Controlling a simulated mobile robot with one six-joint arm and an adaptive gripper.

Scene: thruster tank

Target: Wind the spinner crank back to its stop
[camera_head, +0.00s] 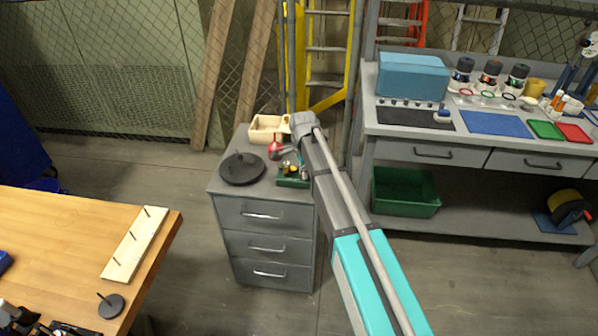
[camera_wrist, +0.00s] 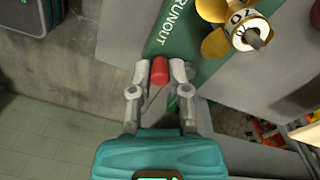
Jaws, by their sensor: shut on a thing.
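A green runout fixture (camera_wrist: 190,40) carries a brass propeller (camera_wrist: 222,42) on a pale hub at the upper right of the wrist view. The red knob (camera_wrist: 159,70) of the crank stands between the two fingertips of my gripper (camera_wrist: 160,76), which is shut on it. A thin rod shows just below the knob; the rest of the crank is hidden. In the head view the fixture (camera_head: 291,183) sits on the grey drawer cabinet (camera_head: 262,216), with my gripper (camera_head: 284,152) over it, small and partly hidden by my arm.
A black disc (camera_head: 242,170), a red can (camera_head: 274,150) and a pale wooden box (camera_head: 263,134) share the cabinet top, close to the fixture. A wooden table (camera_head: 60,235) stands at left and a grey workbench (camera_head: 480,130) at right. Floor shows between them.

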